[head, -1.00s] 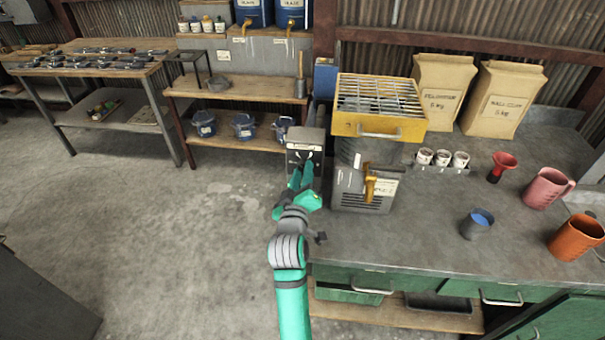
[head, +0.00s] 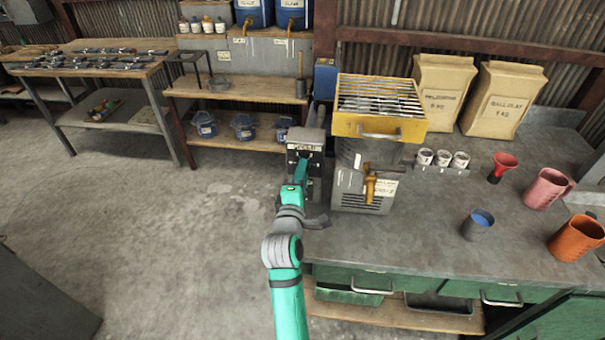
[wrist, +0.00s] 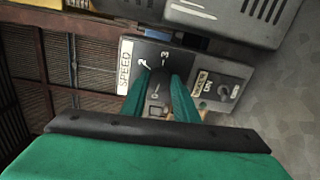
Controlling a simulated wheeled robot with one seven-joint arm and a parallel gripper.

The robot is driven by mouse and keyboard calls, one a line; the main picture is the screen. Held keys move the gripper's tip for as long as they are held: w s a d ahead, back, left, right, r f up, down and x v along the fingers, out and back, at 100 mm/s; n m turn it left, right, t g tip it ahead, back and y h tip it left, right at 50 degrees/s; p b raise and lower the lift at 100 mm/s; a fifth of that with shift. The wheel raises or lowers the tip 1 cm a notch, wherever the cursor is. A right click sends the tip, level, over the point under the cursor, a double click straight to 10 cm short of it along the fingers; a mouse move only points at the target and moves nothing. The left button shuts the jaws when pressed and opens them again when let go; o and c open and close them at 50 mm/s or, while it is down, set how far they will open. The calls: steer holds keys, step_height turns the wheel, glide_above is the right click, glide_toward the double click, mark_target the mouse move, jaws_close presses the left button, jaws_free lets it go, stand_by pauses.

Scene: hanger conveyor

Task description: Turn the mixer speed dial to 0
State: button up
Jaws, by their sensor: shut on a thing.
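The mixer's grey control box (head: 305,139) stands at the left end of the bench. Its front panel (wrist: 128,47) carries a SPEED label and printed numbers, with 2 and 3 readable in the wrist view. My gripper (head: 302,164) reaches this panel from the front. In the wrist view its two green fingers (wrist: 162,76) are closed around the dark speed dial (wrist: 160,69). The fingers cover most of the dial, so I cannot tell which number it points at.
A grey machine with a yellow grated top (head: 380,127) and brass tap stands just right of the box. Paper sacks (head: 442,92), small cups (head: 442,158) and jugs (head: 547,188) stand farther right. Open concrete floor (head: 180,240) lies to the left.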

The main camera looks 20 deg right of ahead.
steer(key=shift+n, duration=0.6)
steer(key=o, duration=1.1)
steer(key=shift+c, duration=0.2)
steer(key=v, duration=1.1)
steer(key=shift+w+f, duration=0.1)
